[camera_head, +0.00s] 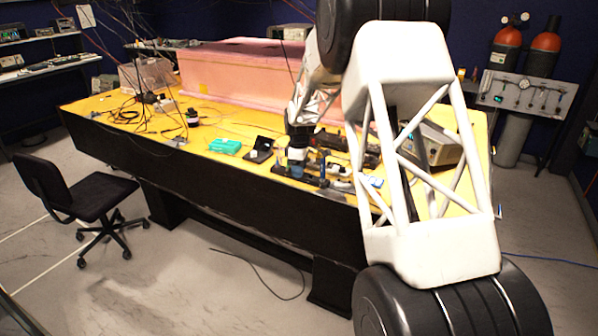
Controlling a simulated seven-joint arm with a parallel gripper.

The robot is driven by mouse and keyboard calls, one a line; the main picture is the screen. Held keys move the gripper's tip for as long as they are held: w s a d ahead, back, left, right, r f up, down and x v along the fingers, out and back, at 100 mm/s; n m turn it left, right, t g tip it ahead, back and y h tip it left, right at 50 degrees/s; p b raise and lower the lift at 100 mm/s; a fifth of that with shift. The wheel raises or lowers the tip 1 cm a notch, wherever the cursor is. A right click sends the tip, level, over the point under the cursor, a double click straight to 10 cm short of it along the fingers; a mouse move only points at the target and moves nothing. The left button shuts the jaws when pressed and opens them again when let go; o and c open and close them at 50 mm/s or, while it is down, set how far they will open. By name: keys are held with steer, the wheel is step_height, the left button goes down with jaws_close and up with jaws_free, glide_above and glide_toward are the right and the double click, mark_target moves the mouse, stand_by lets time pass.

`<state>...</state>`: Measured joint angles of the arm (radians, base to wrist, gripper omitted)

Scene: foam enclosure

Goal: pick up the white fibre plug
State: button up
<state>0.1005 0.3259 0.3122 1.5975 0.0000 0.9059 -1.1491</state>
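My arm reaches up from the bottom right and bends back down over the table. Its silver, crinkled section ends in a dark wrist. My gripper (299,165) is low over the front part of the yellow tabletop (215,168), among small dark and blue parts. Its fingers are too small and cluttered to make out, so I cannot tell whether it is open or shut. I cannot pick out the white fibre plug. Small pale items (341,185) lie just right of my gripper, but I cannot tell what they are.
A teal box (225,146) and a small black open-lidded case (260,151) are left of my gripper. A pink foam enclosure (230,75) stands behind. A grey instrument (435,145) is to the right, partly behind my arm. Cables (125,115) lie at the table's left.

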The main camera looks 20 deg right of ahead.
jaws_close()
steer(key=shift+r, duration=0.15)
steer(key=shift+r, duration=0.5)
step_height(320, 180, up, 2)
steer(key=shift+r, duration=0.1)
steer(key=s+a+r, duration=0.1)
steer(key=s, duration=1.5)
steer(key=shift+a+r, duration=0.25)
steer(key=shift+w, duration=0.1)
